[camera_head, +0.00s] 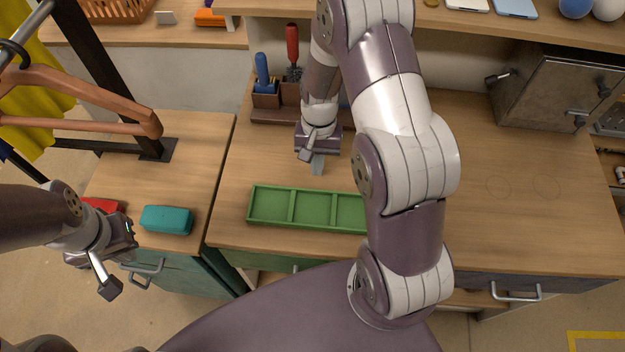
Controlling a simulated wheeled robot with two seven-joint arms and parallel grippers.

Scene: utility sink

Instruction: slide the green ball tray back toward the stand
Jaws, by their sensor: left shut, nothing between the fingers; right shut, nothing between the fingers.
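The green tray (270,205) lies flat on the wooden counter near its front edge. Its visible part has several compartments, which look empty, and my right arm hides its right end. A brown stand (265,115) with tools in it stands farther back on the counter, with bare counter between it and the tray. My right gripper (312,160) is shut and empty, just behind the tray and in front of the stand, apart from the tray in this view. My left gripper (110,285) is shut and empty at the lower left, away from the tray. No ball shows in the tray.
A teal box (166,220) and a red item (101,205) sit on the lower left cabinet. A brown hanger (90,100) hangs at the left. A metal cabinet (550,90) stands at the back right.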

